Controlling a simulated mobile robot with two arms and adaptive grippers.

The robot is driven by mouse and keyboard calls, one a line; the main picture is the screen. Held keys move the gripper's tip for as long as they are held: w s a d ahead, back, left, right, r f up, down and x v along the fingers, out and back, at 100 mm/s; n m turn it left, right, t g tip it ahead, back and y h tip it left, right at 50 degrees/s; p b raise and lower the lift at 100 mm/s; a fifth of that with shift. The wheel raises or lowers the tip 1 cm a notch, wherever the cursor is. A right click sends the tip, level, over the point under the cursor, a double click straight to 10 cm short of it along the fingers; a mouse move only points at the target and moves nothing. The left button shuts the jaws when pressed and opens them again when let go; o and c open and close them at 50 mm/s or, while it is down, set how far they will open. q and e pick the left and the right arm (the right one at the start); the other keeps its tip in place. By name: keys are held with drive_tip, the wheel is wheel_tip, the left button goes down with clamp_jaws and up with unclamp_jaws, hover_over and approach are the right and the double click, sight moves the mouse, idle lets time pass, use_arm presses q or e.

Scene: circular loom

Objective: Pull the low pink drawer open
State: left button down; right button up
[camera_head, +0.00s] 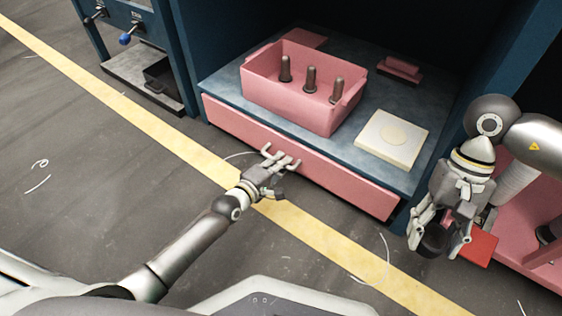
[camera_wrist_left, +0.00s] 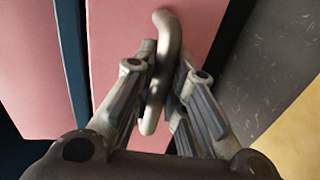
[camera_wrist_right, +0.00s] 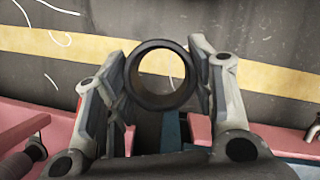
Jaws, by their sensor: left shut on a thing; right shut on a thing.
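The low pink drawer (camera_head: 345,182) is a long front under the blue shelf. It looks flush or nearly so; I cannot tell whether it stands out at all. Its grey bar handle (camera_wrist_left: 166,50) shows in the left wrist view against the pink front. My left gripper (camera_head: 277,162) is at the drawer's front, its fingers (camera_wrist_left: 160,90) closed around the handle. My right gripper (camera_head: 438,236) is at the right, away from the drawer, shut on a dark hollow cylinder (camera_wrist_right: 162,98). The gripper hides part of the handle.
On the blue shelf (camera_head: 349,120) stand a pink bin (camera_head: 282,100) with dark pegs and a cream block (camera_head: 391,139). A red block (camera_head: 480,246) and another pink container (camera_head: 520,225) lie near my right gripper. The floor before the drawer is clear, with a yellow stripe (camera_head: 150,117).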

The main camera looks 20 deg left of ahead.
use_arm(q)
drive_tip(key=f+p+v, duration=0.2)
drive_tip(key=p+v, duration=0.2)
drive_tip(key=v, duration=0.6)
drive_tip(key=s+f+p+v, duration=0.1)
drive_tip(key=f+p+v, duration=0.1)
drive_tip(key=v, duration=0.9)
drive_tip(key=shift+f+p, duration=0.25)
drive_tip(key=shift+p, duration=0.6)
drive_tip(key=shift+a, duration=0.1)
drive_tip(key=c, duration=1.5)
unclamp_jaws()
drive_tip(key=shift+w, duration=0.1)
drive_tip(key=shift+o, duration=0.2)
drive_tip(key=v, duration=0.7)
drive_tip(key=shift+s, duration=0.3)
